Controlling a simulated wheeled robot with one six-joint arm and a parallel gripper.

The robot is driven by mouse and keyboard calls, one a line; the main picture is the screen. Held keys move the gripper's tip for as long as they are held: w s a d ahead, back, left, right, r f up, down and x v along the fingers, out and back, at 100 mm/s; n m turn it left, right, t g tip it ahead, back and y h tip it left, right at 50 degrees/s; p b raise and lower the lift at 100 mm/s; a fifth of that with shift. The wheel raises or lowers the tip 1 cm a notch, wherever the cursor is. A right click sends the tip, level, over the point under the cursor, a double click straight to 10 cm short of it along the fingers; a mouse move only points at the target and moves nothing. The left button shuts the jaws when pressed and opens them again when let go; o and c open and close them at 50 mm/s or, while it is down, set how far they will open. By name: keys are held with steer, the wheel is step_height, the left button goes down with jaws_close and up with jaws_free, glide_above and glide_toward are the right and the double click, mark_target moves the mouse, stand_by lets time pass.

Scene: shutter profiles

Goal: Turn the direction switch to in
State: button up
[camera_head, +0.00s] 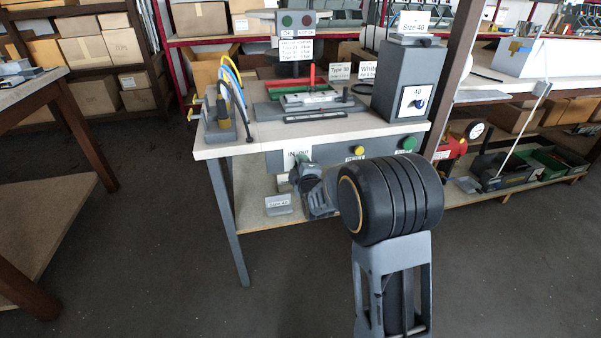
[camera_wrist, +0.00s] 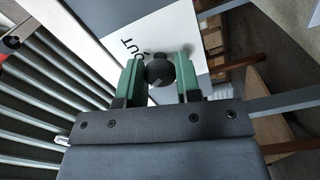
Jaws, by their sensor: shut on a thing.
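The direction switch is a dark round knob (camera_wrist: 160,70) on a white label plate (camera_wrist: 135,38) in the wrist view. The word OUT reads sideways beside it; IN is hidden there. My gripper (camera_wrist: 160,76) has its two green fingers on either side of the knob, shut on it. In the head view, the IN/out label (camera_head: 291,155) is on the left of the bench's front panel. My gripper (camera_head: 304,165) is right at it there and hides the knob. I cannot tell which way the knob points.
A yellow button (camera_head: 355,151) and a green button (camera_head: 408,144) are to the right on the same panel. The bench top (camera_head: 235,148) carries a fixture, cables and a grey box (camera_head: 408,75) marked 40. A "Size 40" block (camera_head: 278,205) lies on the lower shelf.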

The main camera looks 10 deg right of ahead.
steer(key=shift+n+b, duration=0.9)
steer(key=shift+n, duration=0.6)
steer(key=o, duration=0.9)
steer(key=s+b, duration=0.3)
steer(key=s, duration=1)
steer(key=shift+s+b, duration=0.3)
steer(key=shift+s, duration=0.05)
